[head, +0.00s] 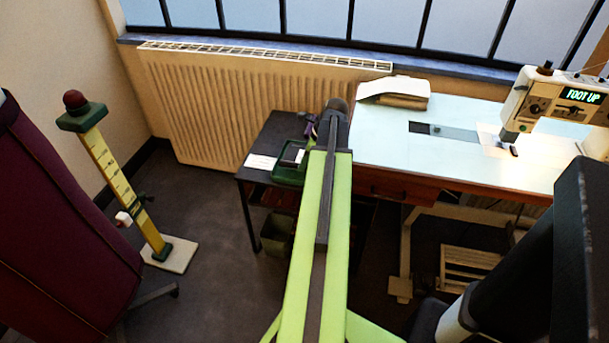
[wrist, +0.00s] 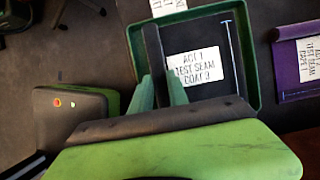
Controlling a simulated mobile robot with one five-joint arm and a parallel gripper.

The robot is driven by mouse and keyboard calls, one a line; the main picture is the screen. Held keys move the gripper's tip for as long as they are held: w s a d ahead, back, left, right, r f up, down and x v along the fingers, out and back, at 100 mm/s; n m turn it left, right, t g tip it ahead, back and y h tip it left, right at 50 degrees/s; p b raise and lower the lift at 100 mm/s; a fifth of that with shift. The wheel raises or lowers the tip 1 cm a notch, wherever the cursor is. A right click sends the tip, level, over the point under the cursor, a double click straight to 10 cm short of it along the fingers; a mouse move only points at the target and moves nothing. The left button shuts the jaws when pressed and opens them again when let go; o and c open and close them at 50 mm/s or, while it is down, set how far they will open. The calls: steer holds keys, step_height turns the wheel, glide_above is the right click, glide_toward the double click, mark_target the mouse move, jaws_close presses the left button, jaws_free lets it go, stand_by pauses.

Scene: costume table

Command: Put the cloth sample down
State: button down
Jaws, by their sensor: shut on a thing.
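A dark cloth sample (wrist: 210,45) shows in the wrist view, with a white label reading "ACT 1 TEST SEAM COAT" and a blue line near its right edge. My gripper (wrist: 160,92) is shut on the raised dark strip along its left side. The sample is within the outline of a green tray (wrist: 256,60); I cannot tell whether it touches the tray floor. In the head view the green tray (head: 288,177) is on a small dark table, with the sample (head: 291,153) partly hidden by my arm.
A purple labelled sample (wrist: 290,62) lies right of the tray. A white card (head: 261,162) lies left of it on the dark table (head: 262,136). The sewing table (head: 380,130) adjoins on the right, a radiator (head: 210,105) stands behind, and a measuring stand (head: 120,180) is left.

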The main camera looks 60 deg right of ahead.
step_height(320, 180, down, 4)
steer(key=b, duration=0.3)
steer(key=shift+r, duration=0.3)
steer(key=shift+f, duration=0.25)
steer(key=c, duration=1.3)
jaws_free()
steer(key=shift+r, duration=0.1)
steer(key=p+v, duration=0.5)
steer(key=v, duration=0.1)
steer(key=p+v, duration=0.6)
steer(key=shift+w, duration=0.25)
steer(key=shift+s+r, duration=0.25)
steer(key=shift+r, duration=0.05)
steer(key=shift+f, duration=0.1)
